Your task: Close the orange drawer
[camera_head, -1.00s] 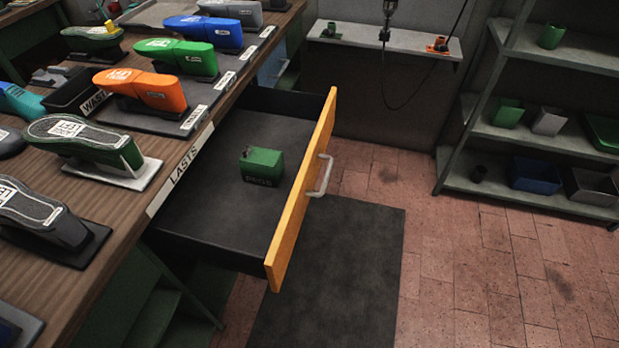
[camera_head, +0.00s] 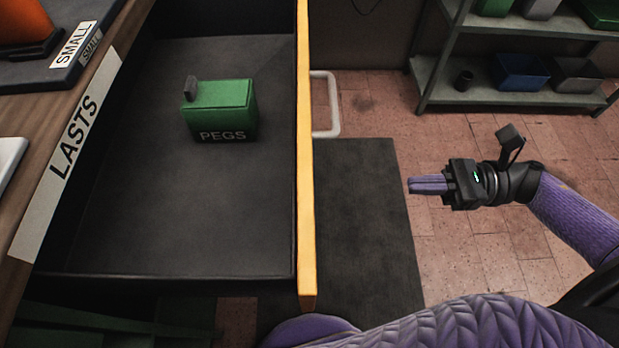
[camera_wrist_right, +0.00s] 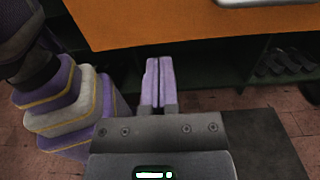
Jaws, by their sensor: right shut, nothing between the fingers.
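The orange drawer (camera_head: 306,190) is pulled open from the bench, its dark inside bare except for a green box marked PEGS (camera_head: 220,110). Its pale bar handle (camera_head: 333,104) is on the outer side of the orange front. The orange front also fills the top of the right wrist view (camera_wrist_right: 180,22), with part of the handle (camera_wrist_right: 265,2) at the top edge. My right gripper (camera_head: 412,185) is shut and empty, to the right of the drawer front and apart from it. In the right wrist view its fingers (camera_wrist_right: 159,80) are together. My left gripper is out of view.
The bench edge with the LASTS label (camera_head: 75,140) is at left. A metal shelf (camera_head: 520,97) with bins stands at the back right. A dark mat (camera_head: 365,210) lies on the brick floor, clear between the drawer front and my right gripper.

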